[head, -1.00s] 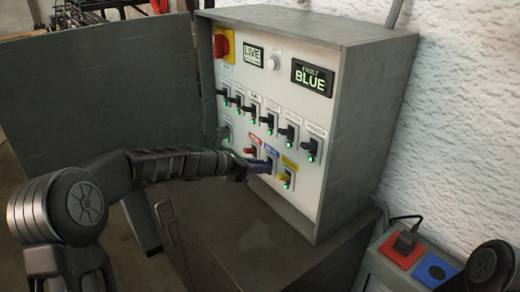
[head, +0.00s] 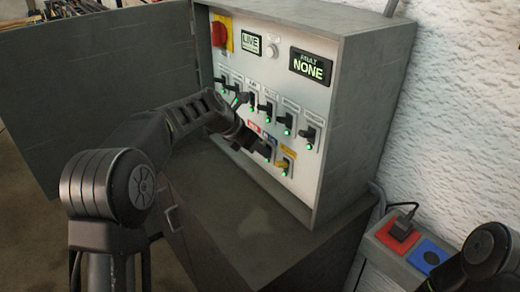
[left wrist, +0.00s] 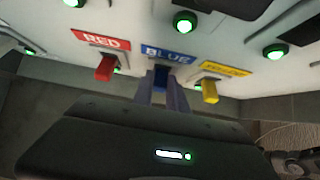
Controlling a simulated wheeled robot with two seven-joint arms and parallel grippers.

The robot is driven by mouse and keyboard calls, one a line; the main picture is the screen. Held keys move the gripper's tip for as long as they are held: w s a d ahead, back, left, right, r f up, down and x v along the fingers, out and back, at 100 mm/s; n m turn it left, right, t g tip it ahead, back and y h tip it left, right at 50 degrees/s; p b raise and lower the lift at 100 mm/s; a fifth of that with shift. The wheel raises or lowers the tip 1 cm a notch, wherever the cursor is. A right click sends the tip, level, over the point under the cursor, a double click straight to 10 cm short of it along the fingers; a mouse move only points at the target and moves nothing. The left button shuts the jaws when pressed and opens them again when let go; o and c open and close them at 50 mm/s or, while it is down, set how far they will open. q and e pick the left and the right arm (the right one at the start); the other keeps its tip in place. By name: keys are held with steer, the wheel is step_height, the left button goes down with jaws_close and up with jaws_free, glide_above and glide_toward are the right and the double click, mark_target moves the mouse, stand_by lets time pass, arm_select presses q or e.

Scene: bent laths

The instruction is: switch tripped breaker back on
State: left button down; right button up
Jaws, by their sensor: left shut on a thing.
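The breaker panel (head: 300,95) stands open with a white front. Its fault display (head: 312,68) reads NONE and another display (head: 252,46) reads LIVE. In the left wrist view, the blue breaker lever (left wrist: 160,76) sits under the BLUE label (left wrist: 167,54), between the red lever (left wrist: 105,68) and the yellow lever (left wrist: 210,92). My left gripper (left wrist: 161,94) is shut on the blue lever, with one finger on each side. In the head view the left gripper (head: 266,152) is at the panel's bottom row, partly hiding it. My right gripper is out of view.
A row of black breakers with green lamps (head: 288,131) runs above the coloured ones. A red rotary switch (head: 219,34) is at the top left. The open cabinet door (head: 90,90) stands at left. A box with red and blue pads (head: 400,237) is at lower right.

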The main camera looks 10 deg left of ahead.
arm_select(q)
steer(key=shift+r, duration=0.1)
steer(key=c, duration=1.3)
jaws_free()
steer(key=b+v, duration=0.1)
steer(key=v, duration=0.6)
steer(key=shift+s+a+r+b, duration=0.15)
steer(key=shift+r+b, duration=0.1)
steer(key=shift+b, duration=0.05)
